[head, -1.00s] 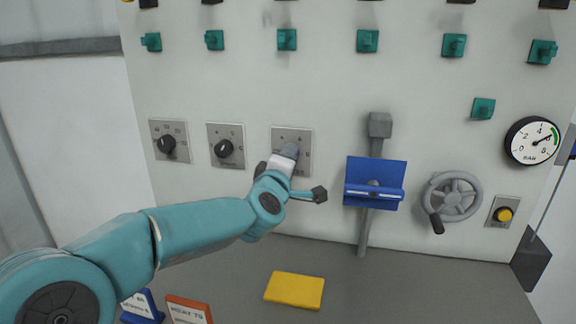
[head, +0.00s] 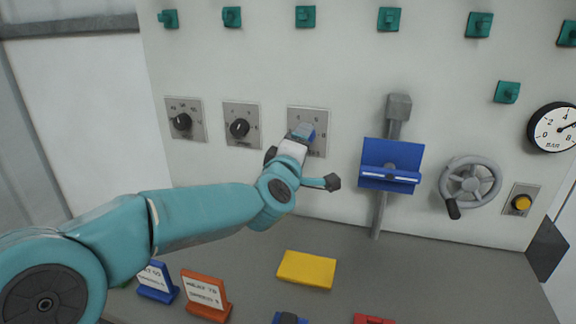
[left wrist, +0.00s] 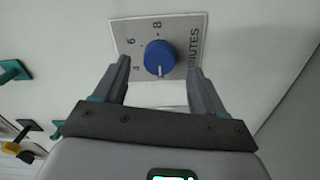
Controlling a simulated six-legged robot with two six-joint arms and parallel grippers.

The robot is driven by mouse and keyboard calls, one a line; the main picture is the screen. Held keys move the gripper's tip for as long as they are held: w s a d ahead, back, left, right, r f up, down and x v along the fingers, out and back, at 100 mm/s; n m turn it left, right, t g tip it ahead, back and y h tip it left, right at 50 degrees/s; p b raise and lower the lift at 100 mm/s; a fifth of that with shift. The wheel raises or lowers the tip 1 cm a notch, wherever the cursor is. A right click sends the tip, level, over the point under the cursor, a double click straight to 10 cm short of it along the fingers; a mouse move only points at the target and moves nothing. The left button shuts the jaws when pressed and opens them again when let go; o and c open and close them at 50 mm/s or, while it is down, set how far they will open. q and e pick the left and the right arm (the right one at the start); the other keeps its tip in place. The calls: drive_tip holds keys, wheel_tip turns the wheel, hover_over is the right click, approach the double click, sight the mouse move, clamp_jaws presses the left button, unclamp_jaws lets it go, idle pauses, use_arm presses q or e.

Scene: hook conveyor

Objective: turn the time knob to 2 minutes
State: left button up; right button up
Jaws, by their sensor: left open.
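The time knob (left wrist: 160,58) is round and blue, with a white pointer line, on a grey plate (left wrist: 188,28) marked 4, 6, 8 and MINUTES. In the left wrist view the pointer line faces down the picture, towards my gripper's palm. The mark it faces cannot be read. My left gripper (left wrist: 161,74) is open, with one finger on each side of the knob. I cannot tell whether the fingers touch it. In the head view the left gripper (head: 299,140) covers much of the knob and part of its plate (head: 318,119). My right gripper is not in view.
Two black knobs (head: 182,121) (head: 239,129) sit left of the time knob. To its right are a blue bracket (head: 390,162), a handwheel (head: 470,182) and a yellow button (head: 522,202).

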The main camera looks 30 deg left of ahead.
use_arm(q)
drive_tip(key=v, duration=1.3)
drive_tip(key=shift+s, duration=0.35)
